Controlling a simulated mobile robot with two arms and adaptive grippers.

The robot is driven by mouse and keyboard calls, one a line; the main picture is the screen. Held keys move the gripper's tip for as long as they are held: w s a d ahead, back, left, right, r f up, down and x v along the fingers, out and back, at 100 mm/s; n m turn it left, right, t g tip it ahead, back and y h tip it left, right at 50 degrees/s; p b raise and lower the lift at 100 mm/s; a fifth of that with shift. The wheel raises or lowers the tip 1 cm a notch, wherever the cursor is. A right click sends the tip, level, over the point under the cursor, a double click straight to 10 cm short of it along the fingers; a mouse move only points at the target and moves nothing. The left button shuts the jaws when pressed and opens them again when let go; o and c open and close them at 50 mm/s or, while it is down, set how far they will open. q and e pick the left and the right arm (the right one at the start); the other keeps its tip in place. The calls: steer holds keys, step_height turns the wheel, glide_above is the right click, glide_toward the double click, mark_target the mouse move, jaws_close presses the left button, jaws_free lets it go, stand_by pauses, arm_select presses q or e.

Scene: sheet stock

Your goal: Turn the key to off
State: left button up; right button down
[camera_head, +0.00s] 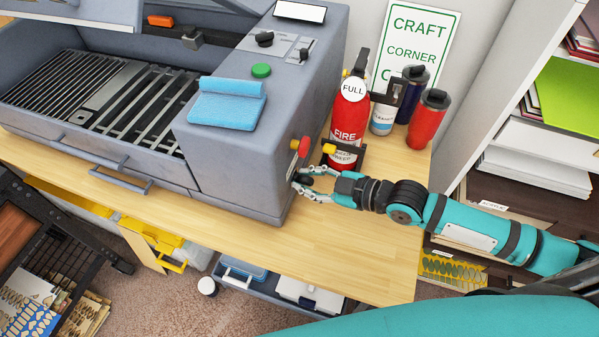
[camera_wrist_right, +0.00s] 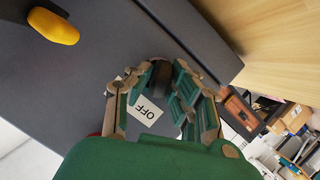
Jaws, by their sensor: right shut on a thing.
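The grey machine (camera_head: 239,165) stands on the wooden table. My right gripper (camera_head: 301,184) reaches its right side wall from the right, low and near the front corner. In the right wrist view, my right gripper (camera_wrist_right: 163,86) is shut on a dark key (camera_wrist_right: 160,74) at the grey wall. The fingers cover part of the key, and its exact angle is hard to tell. A white label reading OFF (camera_wrist_right: 147,109) is on the wall beside the fingers. My left gripper is not in view.
A yellow-tipped part (camera_head: 329,149) and a red-tipped one (camera_head: 304,146) stick out just above my right gripper. A fire extinguisher (camera_head: 348,122), a red tumbler (camera_head: 427,118) and other bottles stand behind. The table (camera_head: 350,245) is clear in front.

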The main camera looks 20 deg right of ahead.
steer(key=shift+s+n, duration=0.15)
steer(key=shift+n, duration=0.15)
steer(key=c, duration=0.6)
jaws_free()
steer(key=s+d, duration=0.2)
steer(key=d, duration=0.1)
steer(key=s+d+p, duration=0.1)
steer(key=d, duration=0.1)
steer(key=shift+s, duration=0.1)
stand_by(0.8)
